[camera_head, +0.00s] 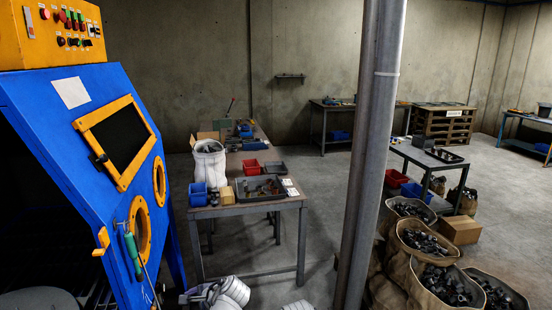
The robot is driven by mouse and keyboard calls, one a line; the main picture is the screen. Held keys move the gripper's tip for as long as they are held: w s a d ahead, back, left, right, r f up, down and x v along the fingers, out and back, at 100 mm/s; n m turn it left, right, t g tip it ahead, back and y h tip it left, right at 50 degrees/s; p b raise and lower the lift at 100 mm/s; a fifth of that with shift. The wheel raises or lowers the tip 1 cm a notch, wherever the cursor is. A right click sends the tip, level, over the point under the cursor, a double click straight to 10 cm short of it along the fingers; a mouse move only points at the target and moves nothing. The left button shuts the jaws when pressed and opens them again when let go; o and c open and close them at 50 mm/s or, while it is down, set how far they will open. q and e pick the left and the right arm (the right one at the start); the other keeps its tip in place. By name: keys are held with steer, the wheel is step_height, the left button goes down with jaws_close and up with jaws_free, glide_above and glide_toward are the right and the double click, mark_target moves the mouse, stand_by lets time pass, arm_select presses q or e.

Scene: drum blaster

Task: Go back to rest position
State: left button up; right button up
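Neither of my grippers shows in the head view. White, rounded parts with dark grey joints, which look like my own arm links, show at the bottom edge, left of the middle. A smaller white piece shows at the bottom edge to their right. No fingertips can be made out, and nothing held can be seen.
A blue drum blaster (75,140) with a yellow control panel (62,28) stands close on the left. A workbench (250,208) with bins and trays is ahead. A grey pole (370,150) rises right of it. Sacks of dark parts (425,243) stand right; floor (500,215) beyond is clear.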

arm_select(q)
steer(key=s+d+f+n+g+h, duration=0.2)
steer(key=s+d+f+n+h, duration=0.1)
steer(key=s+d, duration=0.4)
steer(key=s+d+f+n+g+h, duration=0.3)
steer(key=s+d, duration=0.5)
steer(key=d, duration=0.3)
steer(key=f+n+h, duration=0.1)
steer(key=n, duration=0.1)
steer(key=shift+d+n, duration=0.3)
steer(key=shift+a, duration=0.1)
